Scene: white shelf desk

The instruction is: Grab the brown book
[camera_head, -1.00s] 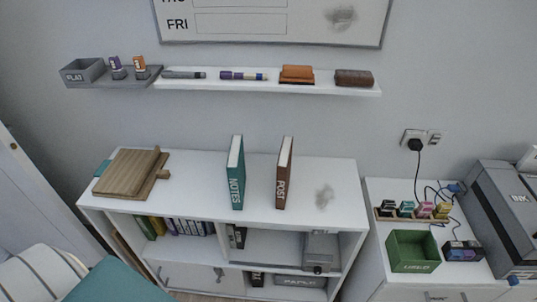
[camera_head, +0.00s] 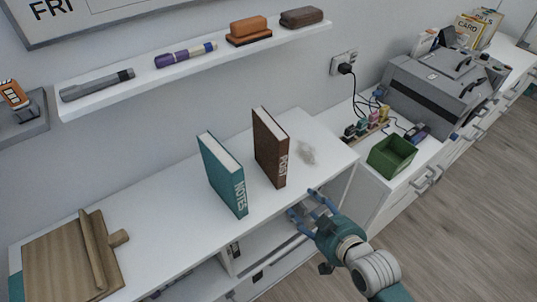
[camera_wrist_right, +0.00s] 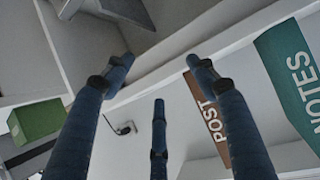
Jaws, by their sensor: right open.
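The brown book (camera_head: 270,148), marked POST, stands upright on the white desk top. In the right wrist view the brown book (camera_wrist_right: 208,112) is partly hidden behind the right-hand finger. My right gripper (camera_head: 303,203) is open and empty, in front of the desk's front edge, to the lower right of the book and apart from it. Its spread fingers (camera_wrist_right: 160,64) also show in the right wrist view. My left gripper is not in view.
A teal book (camera_head: 222,175), marked NOTES, stands upright just left of the brown one. A wooden board (camera_head: 62,262) lies at the left. A wall shelf (camera_head: 200,68) holds small items above. A green box (camera_head: 391,156) and a grey printer (camera_head: 440,82) are at the right.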

